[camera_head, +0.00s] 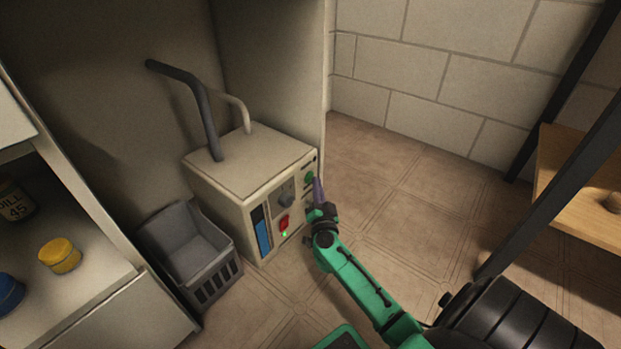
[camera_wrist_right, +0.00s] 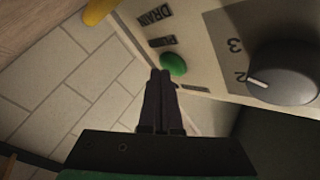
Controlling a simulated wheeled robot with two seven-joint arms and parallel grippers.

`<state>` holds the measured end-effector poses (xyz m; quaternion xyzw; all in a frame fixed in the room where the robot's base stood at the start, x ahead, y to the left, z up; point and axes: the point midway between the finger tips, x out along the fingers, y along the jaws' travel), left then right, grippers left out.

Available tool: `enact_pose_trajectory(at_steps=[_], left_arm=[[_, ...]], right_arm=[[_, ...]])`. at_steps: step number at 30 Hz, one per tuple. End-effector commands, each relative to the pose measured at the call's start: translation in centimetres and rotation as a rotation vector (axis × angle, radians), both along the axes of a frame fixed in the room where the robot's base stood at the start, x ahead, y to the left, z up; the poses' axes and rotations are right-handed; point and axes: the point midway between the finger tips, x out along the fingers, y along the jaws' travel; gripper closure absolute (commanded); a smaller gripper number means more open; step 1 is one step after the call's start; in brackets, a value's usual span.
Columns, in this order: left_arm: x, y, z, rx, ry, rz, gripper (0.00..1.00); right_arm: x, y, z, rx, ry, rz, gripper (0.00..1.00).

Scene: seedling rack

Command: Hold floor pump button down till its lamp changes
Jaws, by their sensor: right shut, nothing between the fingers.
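The floor pump (camera_head: 250,165) is a beige box on the floor in the head view. Its front panel carries a dark knob (camera_head: 286,198), a red switch (camera_head: 284,222), a blue gauge (camera_head: 262,232) and a small lit green lamp (camera_head: 284,234). A round green button (camera_head: 309,177) sits near the panel's right edge; it also shows in the right wrist view (camera_wrist_right: 173,64). My right gripper (camera_head: 318,188) is shut and empty in front of the panel. In the right wrist view its fingertips (camera_wrist_right: 160,74) are right by the button; I cannot tell if they touch it. My left gripper is out of view.
A grey basket (camera_head: 190,255) stands left of the pump. A dark rack frame with a wooden shelf (camera_head: 572,190) is at the right. Tiled floor (camera_head: 410,195) lies clear between pump and rack.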

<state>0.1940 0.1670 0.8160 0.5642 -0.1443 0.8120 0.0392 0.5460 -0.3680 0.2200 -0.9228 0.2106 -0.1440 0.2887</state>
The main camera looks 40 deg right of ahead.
Motion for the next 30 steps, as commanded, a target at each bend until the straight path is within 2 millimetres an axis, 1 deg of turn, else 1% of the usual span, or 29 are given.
enact_pose_trajectory(at_steps=[20, 30], left_arm=[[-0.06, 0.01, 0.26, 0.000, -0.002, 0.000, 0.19], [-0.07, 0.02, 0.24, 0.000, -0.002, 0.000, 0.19]], right_arm=[[0.79, 0.27, 0.01, 0.002, 0.000, 0.001, 1.00], [0.77, 0.27, -0.01, 0.001, 0.000, 0.002, 1.00]])
